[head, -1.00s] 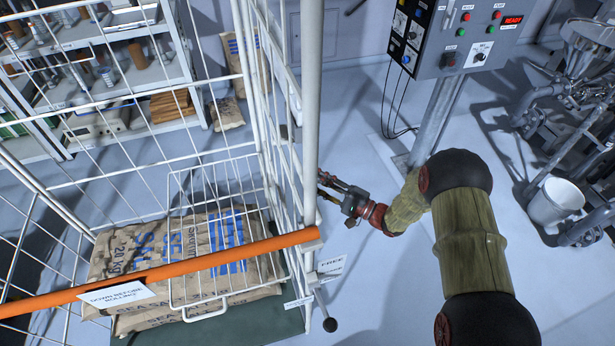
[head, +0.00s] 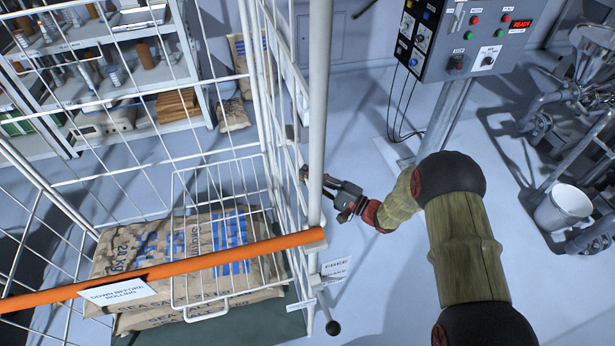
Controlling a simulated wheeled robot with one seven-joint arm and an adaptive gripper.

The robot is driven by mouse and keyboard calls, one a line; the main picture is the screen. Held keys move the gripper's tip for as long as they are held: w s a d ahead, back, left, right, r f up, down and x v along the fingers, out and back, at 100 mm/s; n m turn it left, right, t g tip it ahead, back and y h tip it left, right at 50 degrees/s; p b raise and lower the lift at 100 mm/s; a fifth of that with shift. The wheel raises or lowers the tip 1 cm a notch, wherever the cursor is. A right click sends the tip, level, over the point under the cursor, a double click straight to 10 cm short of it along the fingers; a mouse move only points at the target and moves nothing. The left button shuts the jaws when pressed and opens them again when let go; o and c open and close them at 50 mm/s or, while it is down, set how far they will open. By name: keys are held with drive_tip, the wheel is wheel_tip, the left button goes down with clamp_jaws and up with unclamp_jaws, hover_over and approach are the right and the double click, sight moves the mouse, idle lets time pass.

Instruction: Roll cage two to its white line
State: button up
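A white wire roll cage (head: 319,110) fills the left half of the head view. Its number does not show. An orange bar (head: 170,271) crosses its front, with a tag (head: 117,292) reading "down before rolling". A lever with a black knob (head: 332,327) sits low on the right post, beside a "free" label (head: 335,268). Sacks of sea salt (head: 180,250) lie inside on a green base. My gripper (head: 322,184) is at the right post, about mid-height. Its fingers look apart, with the tips partly hidden behind the post; contact cannot be told. No white line shows.
A control box (head: 465,40) on a grey post (head: 440,120) stands behind my arm. Pipework and a white bucket (head: 563,205) are at the right. Shelves (head: 120,90) and more sacks (head: 232,112) stand behind the cage. The floor between cage and control post is clear.

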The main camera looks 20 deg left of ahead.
clamp_jaws()
idle(0.3)
drive_tip(key=shift+s, duration=0.1)
drive_tip(key=shift+s+a+f+p, duration=0.1)
drive_tip(key=shift+s+a+p, duration=0.45)
drive_tip(key=shift+a, duration=0.3)
drive_tip(key=shift+o, duration=0.7)
unclamp_jaws()
drive_tip(key=o, duration=0.4)
drive_tip(key=shift+w+d, duration=0.15)
drive_tip(key=v, duration=1.2)
